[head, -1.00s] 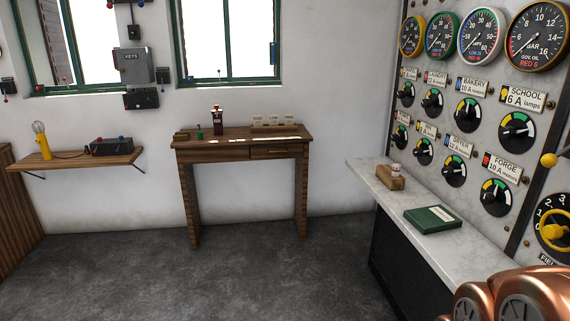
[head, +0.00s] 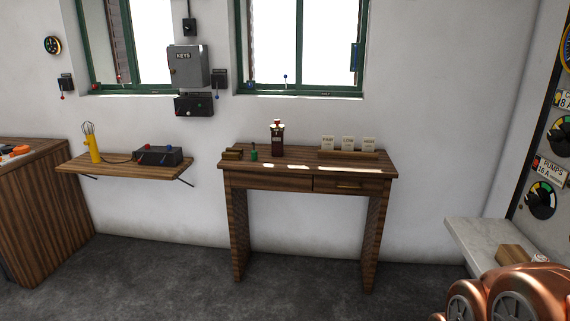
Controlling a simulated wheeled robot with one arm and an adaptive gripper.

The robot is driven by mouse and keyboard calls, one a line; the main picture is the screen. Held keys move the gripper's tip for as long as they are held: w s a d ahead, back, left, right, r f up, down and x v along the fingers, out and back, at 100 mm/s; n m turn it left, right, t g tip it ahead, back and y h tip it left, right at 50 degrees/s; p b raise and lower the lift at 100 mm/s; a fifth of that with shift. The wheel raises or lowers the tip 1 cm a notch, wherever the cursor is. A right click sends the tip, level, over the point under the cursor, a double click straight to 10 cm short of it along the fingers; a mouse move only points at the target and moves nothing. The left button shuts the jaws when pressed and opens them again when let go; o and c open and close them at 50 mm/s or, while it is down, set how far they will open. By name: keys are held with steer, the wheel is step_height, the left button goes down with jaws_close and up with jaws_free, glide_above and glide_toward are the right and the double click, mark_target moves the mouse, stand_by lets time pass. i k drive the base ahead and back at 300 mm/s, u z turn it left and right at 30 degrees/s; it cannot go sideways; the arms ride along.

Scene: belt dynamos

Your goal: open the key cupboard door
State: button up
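The key cupboard (head: 187,67) is a grey metal box labelled KEYS on the white wall between the two green-framed windows. Its door looks closed. A small dark switch box sits close to its right side, and a black box with small buttons is mounted just below it. Copper-coloured rounded parts, likely mine, show at the bottom right of the head view. My gripper cannot be made out in this view, so its state is hidden.
A wooden table (head: 308,174) with a drawer stands right of and below the cupboard. A marble ledge (head: 477,238) juts in at right. The grey floor (head: 190,295) in front is clear.

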mark_target(184, 62)
steer(key=u, duration=0.45)
steer(key=i, duration=1.45)
steer(key=u, duration=0.45)
